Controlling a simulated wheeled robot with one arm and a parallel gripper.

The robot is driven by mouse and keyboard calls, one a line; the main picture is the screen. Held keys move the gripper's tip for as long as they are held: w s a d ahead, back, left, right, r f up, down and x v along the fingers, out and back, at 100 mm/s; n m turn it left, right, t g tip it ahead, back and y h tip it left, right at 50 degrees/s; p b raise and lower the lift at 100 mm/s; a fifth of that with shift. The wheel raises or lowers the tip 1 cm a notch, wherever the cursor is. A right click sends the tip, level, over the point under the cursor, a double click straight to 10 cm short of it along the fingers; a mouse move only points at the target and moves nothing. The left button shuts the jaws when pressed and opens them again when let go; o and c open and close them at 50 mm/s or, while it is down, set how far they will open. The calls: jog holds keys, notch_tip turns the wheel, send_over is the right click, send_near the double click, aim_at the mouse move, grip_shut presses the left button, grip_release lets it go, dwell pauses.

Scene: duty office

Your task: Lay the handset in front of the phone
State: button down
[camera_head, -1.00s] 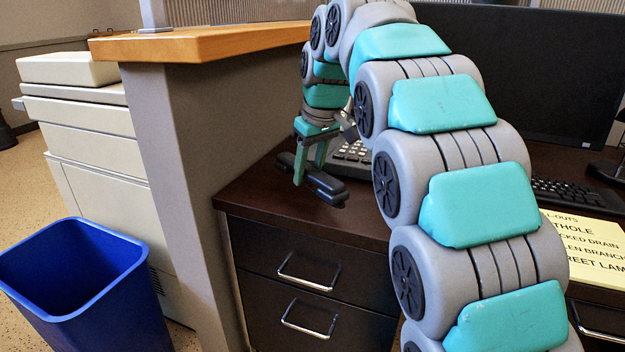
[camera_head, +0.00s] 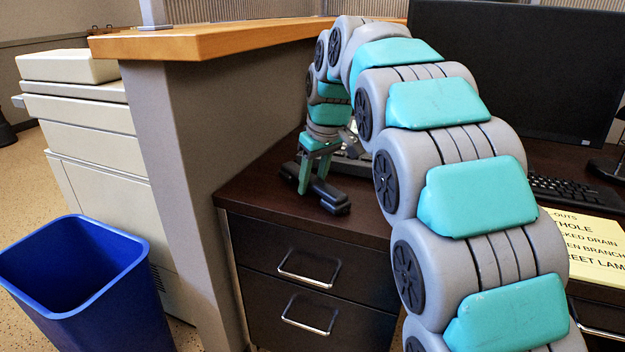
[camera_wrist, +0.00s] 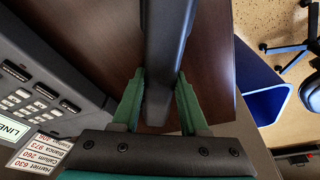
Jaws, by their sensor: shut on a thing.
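In the wrist view the handset (camera_wrist: 168,40) runs up from between the green fingers. The phone (camera_head: 349,168) stands behind it, largely hidden by my arm. The wrist view shows the phone's keys and name labels (camera_wrist: 40,95) at the left, apart from the handset.
The desk (camera_head: 260,195) has bare room left of the handset, and its front edge is close. A blue bin (camera_head: 75,290) stands on the floor at left. A wooden-topped partition (camera_head: 200,42) rises beside the desk. A keyboard (camera_head: 575,192) and yellow sheet (camera_head: 590,245) lie at right.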

aim_at(320, 182)
jog(key=shift+c, duration=2.2)
grip_release()
jog(key=shift+f, duration=0.1)
jog(key=v, duration=0.9)
jog(key=shift+w+r, duration=0.1)
jog(key=shift+r, duration=0.1)
jog(key=shift+p+v, duration=0.45)
jog(key=shift+v, duration=1.05)
jog(key=shift+f, duration=0.1)
jog(key=s+d+f+m+g, duration=0.1)
jog(key=s+d+f+m, duration=0.1)
jog(key=s+d+f, duration=0.3)
jog(key=s+d+f+m+g+h, duration=0.1)
jog(key=s+d+f+m, duration=0.2)
jog(key=s+f, duration=0.9)
jog(key=s+d+f+m+g+h, duration=0.1)
jog(key=s+d+f, duration=0.6)
jog(key=s, duration=1.4)
notch_tip(320, 182, down, 3)
jog(key=shift+s+d+r+m+g, duration=0.15)
jog(key=shift+s+m+g, duration=0.35)
jog(key=shift+m, duration=0.5)
